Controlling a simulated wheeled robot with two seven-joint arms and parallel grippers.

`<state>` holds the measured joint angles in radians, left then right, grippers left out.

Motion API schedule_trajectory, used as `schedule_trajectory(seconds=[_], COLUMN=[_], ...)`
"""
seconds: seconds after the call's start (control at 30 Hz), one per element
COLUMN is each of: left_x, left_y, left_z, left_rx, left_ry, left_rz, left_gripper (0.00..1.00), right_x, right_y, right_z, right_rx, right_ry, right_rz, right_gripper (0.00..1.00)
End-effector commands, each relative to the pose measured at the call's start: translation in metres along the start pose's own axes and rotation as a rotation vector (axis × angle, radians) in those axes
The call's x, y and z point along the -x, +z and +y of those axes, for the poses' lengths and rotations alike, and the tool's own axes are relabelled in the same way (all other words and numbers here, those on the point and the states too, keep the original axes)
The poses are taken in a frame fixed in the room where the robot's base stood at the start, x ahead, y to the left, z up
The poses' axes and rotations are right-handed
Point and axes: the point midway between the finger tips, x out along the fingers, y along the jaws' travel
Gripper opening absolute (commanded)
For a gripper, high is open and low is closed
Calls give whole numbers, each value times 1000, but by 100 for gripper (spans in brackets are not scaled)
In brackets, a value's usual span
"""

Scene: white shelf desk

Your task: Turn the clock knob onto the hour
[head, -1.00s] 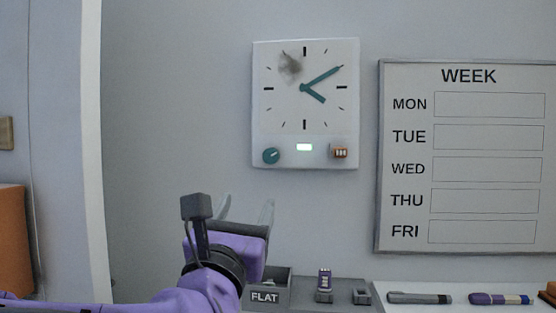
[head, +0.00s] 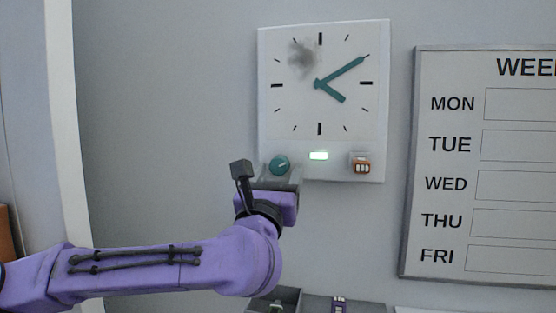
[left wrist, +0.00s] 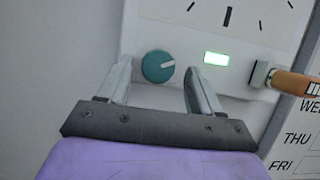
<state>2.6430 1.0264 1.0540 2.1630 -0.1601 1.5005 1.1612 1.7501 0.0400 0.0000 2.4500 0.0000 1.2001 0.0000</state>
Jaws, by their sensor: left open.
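The white square clock (head: 345,110) hangs on the wall, with teal hands; the short one points to about four and the long one to about two. The teal round knob (head: 279,165) is at its lower left and also shows in the left wrist view (left wrist: 157,68), its pale mark pointing right and slightly up. A small green-lit display (head: 318,156) is right of the knob. My left gripper (head: 278,176) is open just below the knob. In the left wrist view its fingers (left wrist: 155,85) stand apart with the knob between them in the picture, not gripped. My right gripper is not in view.
A framed week board (head: 408,200) is on the wall to the right. A grey bin (head: 275,300) stands below on the shelf.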

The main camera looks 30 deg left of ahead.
Motion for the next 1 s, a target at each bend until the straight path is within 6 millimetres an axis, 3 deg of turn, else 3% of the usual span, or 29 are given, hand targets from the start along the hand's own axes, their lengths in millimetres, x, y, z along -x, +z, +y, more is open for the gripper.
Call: schedule_trajectory(seconds=[0.3, 0.47, 0.5, 0.77, 1.0], left_x=[-5, -5, -5, -4, -2], left_y=[-1, -1, -1, -3, -7], left_z=[2, 2, 2, 1, 0], left_rx=[0, 0, 0, 18, 120], left_ry=[3, 3, 3, 10, 53], left_rz=[0, 0, 0, -1, -4], left_gripper=[64, 12, 8, 8, 9], right_x=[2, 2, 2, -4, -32], right_y=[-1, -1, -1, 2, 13], right_z=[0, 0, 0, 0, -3], right_rx=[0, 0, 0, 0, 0], right_ry=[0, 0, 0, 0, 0], right_rz=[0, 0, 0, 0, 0], right_gripper=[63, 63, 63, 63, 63])
